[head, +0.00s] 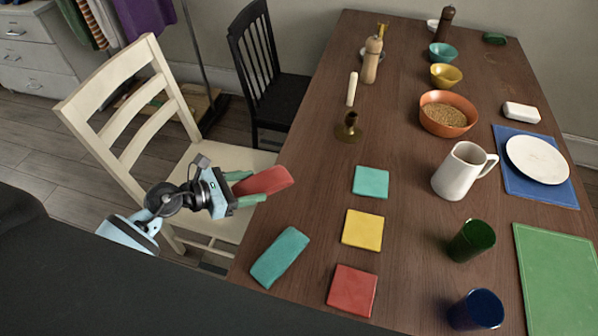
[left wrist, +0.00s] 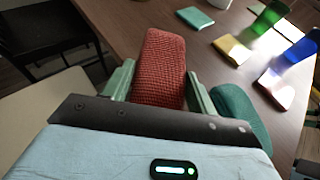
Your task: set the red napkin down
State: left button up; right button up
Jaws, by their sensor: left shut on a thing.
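My left gripper (head: 243,189) is shut on a folded red napkin (head: 265,181). It holds the napkin at the table's left edge, above the cream chair's seat and the table border. In the left wrist view the red napkin (left wrist: 160,68) sticks out between the two green fingers of the left gripper (left wrist: 156,85). Whether the napkin touches the table (head: 300,205) I cannot tell. A folded teal napkin (head: 280,257) lies on the table nearer to me, and it shows beside the right finger in the left wrist view (left wrist: 243,118).
Flat teal (head: 371,181), yellow (head: 362,229) and red (head: 352,290) squares lie in a column on the table. A brass candle holder (head: 348,129), a white pitcher (head: 459,171) and green (head: 471,241) and blue (head: 476,311) cups stand beyond. A cream chair (head: 140,100) stands at the left.

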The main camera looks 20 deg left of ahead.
pick_arm(q)
jog(key=p, duration=0.1)
send_over(294, 189)
jog(key=shift+f, duration=0.5)
jog(key=shift+f+b, duration=0.35)
jog(key=shift+f, duration=1.4)
jog(key=shift+f, duration=0.1)
jog(key=shift+f, duration=0.15)
jog(key=o, duration=0.9)
jog(key=shift+o, duration=0.2)
jog(key=shift+r, duration=0.35)
jog(key=v, duration=1.2)
jog(key=shift+f, duration=0.1)
